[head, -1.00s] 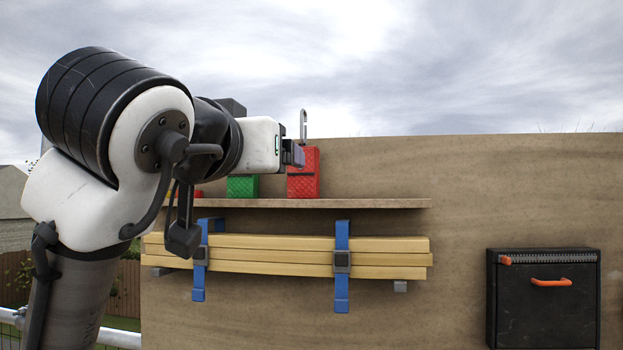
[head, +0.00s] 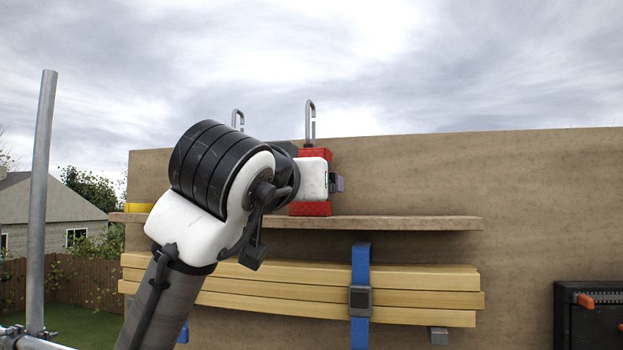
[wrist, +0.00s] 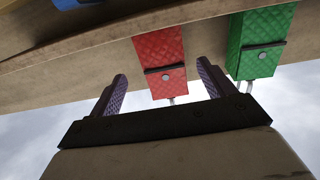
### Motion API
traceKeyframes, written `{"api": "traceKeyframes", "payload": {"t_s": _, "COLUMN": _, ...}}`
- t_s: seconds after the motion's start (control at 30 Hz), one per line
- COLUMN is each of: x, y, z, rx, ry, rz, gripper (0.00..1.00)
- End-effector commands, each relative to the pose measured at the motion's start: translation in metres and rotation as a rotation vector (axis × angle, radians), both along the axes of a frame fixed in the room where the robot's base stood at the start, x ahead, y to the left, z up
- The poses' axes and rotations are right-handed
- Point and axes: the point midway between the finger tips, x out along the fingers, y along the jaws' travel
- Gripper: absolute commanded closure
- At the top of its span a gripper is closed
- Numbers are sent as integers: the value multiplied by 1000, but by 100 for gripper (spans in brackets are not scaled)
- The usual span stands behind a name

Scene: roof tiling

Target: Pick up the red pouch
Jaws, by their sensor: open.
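The red pouch (head: 316,209) stands on the wooden shelf, a metal hook-like loop at its top; my wrist hides its middle in the head view. In the wrist view, which looks upside down, the red pouch (wrist: 161,52) shows with a dark band and round button. My gripper (wrist: 162,70) is open and empty, its two purple ribbed fingers to either side of the pouch in the picture. I cannot tell how far the fingertips are from it. In the head view my gripper (head: 338,182) is partly visible, just right of the pouch.
A green pouch (wrist: 262,42) stands beside the red one, close to one finger in the wrist view. The shelf (head: 410,223) is clear to the right. Below are strapped yellow boards (head: 430,280). A yellow item (head: 138,208) lies at the shelf's left end.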

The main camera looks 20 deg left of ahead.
Motion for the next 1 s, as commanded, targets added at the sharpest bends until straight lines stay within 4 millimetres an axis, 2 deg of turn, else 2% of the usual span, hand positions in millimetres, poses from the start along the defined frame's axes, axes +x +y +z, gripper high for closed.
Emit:
{"api": "traceKeyframes", "payload": {"t_s": 0.27, "x": 23, "y": 1, "z": 3, "rx": 0, "ry": 1, "rz": 2, "gripper": 18}}
{"api": "traceKeyframes", "payload": {"t_s": 0.53, "x": 61, "y": 4, "z": 3, "rx": -1, "ry": 1, "rz": 0, "gripper": 18}}
{"api": "traceKeyframes", "payload": {"t_s": 0.83, "x": 67, "y": 3, "z": 1, "rx": 0, "ry": -1, "rz": 0, "gripper": 18}}
{"api": "traceKeyframes", "payload": {"t_s": 0.87, "x": 67, "y": 3, "z": 1, "rx": 0, "ry": -1, "rz": 1, "gripper": 19}}
{"api": "traceKeyframes", "payload": {"t_s": 1.0, "x": 67, "y": 3, "z": 1, "rx": 0, "ry": -1, "rz": 0, "gripper": 38}}
